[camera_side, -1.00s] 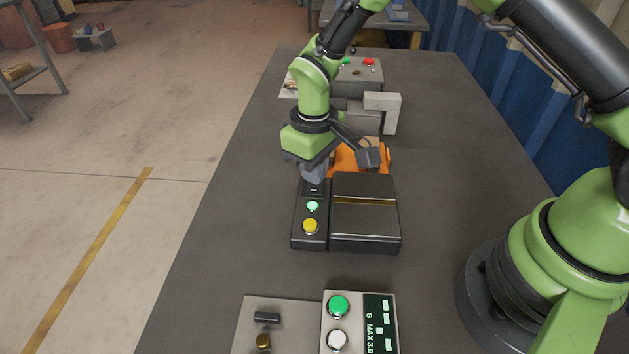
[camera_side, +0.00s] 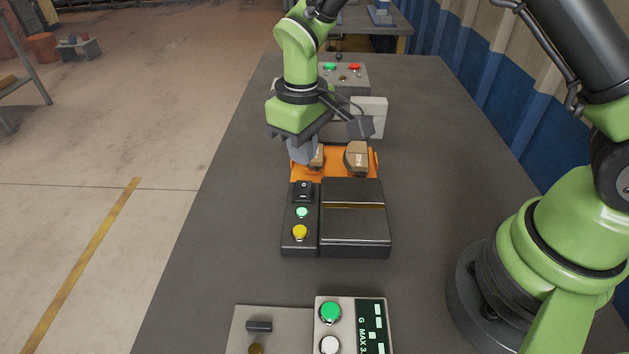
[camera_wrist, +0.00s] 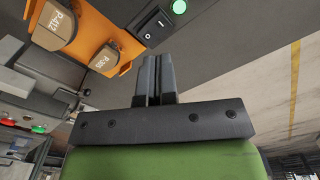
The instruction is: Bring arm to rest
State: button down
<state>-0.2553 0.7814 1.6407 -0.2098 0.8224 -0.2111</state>
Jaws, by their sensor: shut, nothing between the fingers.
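My gripper (camera_side: 303,160) is shut and empty above the black control box with the buttons, near its far end. In the wrist view its two fingers (camera_wrist: 155,72) lie together with nothing between them. Just beyond the box is an orange holder (camera_side: 301,172) with two tan brake shoes. One brake shoe (camera_side: 357,156) stands at the right, and the other (camera_side: 317,158) is partly hidden by my gripper. In the wrist view the shoes are labelled P-412 (camera_wrist: 53,25) and P-305 (camera_wrist: 104,60). The box carries a black rocker switch (camera_side: 303,190), a lit green button (camera_side: 302,212) and a yellow button (camera_side: 300,232).
A black block (camera_side: 356,235) with a slot adjoins the button strip. A panel with green and white buttons (camera_side: 330,325) and a plate (camera_side: 285,325) lie at the near edge. A grey machine (camera_side: 369,113) and another button panel (camera_side: 345,73) stand beyond.

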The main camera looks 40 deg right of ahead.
notch_tip(320, 180, up, 9)
jog(key=s+d+m+t, duration=0.2)
jog(key=s, duration=0.1)
jog(key=s+d+r+m+t+y, duration=0.1)
jog(key=s+d+r+m+t, duration=0.1)
jog(key=s+r, duration=0.3)
jog(key=s+d+r+m+t+y, duration=0.1)
jog(key=s+r, duration=0.4)
jog(key=s, duration=0.6)
jog(key=shift+s+d+r+m+t, duration=0.4)
jog(key=shift+d+m+t, duration=0.25)
jog(key=shift+m+t, duration=0.3)
